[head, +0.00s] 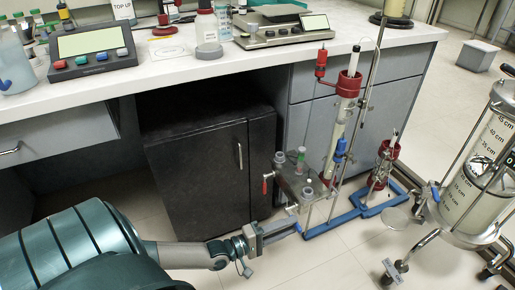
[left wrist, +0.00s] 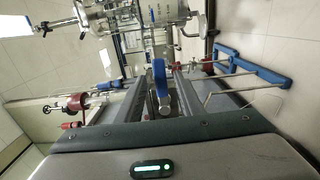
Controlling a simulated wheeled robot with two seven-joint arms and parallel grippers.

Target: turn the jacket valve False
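My left gripper (head: 292,231) reaches in from the lower left in the head view, low beside the blue-footed column stand (head: 345,220). In the left wrist view its two grey fingers (left wrist: 160,88) are apart. A blue lever (left wrist: 160,80) shows between them, with a round pale metal end below it; I see no clear contact. A glass column (head: 341,118) with red caps stands on the stand, with a blue fitting (head: 341,149) on it. No label tells which part is the jacket valve. My right gripper is not in view.
A large scaled glass vessel (head: 478,195) on a metal frame stands at right, with a blue handle (head: 435,192). A small plate (head: 312,186) holding fittings and a red-handled tap (head: 266,183) is just above my gripper. A dark cabinet (head: 205,165) stands behind. Floor is clear below.

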